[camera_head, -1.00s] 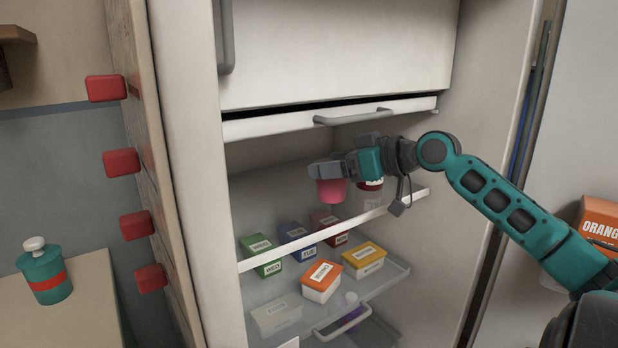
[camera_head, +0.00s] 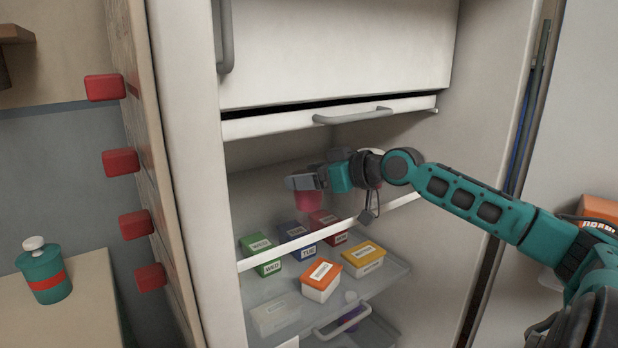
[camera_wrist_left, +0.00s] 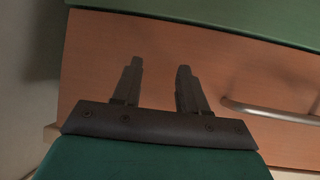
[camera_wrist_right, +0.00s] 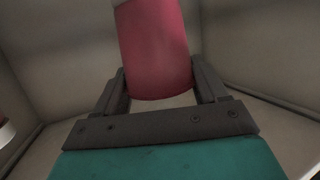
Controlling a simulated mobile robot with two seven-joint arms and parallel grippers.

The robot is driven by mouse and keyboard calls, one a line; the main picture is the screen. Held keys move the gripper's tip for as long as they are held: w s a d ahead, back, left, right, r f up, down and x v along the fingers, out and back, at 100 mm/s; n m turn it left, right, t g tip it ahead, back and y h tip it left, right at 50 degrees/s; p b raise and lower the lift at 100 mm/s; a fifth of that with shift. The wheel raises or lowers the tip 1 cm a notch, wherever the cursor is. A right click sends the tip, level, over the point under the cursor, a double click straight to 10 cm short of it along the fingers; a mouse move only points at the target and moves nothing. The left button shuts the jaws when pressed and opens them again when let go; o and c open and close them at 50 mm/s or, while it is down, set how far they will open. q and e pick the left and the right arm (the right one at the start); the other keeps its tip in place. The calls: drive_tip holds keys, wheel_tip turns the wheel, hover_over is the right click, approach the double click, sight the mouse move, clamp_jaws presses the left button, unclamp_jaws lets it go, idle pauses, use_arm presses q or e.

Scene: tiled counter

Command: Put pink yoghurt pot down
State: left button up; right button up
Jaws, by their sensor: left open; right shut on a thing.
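The pink yoghurt pot (camera_head: 308,202) is inside the open fridge, in the jaws of my right gripper (camera_head: 304,183). In the right wrist view the pot (camera_wrist_right: 153,48) fills the space between the two fingers (camera_wrist_right: 158,92). In the head view the pot appears upright above the upper glass shelf, and I cannot tell whether its base touches the shelf (camera_head: 283,246). My left gripper (camera_wrist_left: 158,82) is open and empty in the left wrist view, in front of a wooden drawer front (camera_wrist_left: 160,45). It is not in the head view.
Labelled boxes in green (camera_head: 260,254), blue (camera_head: 299,239), red (camera_head: 329,227), orange (camera_head: 320,280) and yellow (camera_head: 363,259) stand below the pot. A freezer door handle (camera_head: 352,117) is above my right arm. The fridge's left wall (camera_head: 190,170) stands close by.

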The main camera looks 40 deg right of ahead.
drive_tip(key=o, duration=1.2)
drive_tip(key=shift+s, duration=0.2)
drive_tip(key=shift+s+d+r, duration=0.15)
drive_tip(key=shift+s+r, duration=0.05)
drive_tip(key=shift+s, duration=0.35)
drive_tip(key=p+v, duration=0.1)
drive_tip(key=v, duration=0.9)
drive_tip(key=shift+s+d+r, duration=0.15)
drive_tip(key=shift+s, duration=0.05)
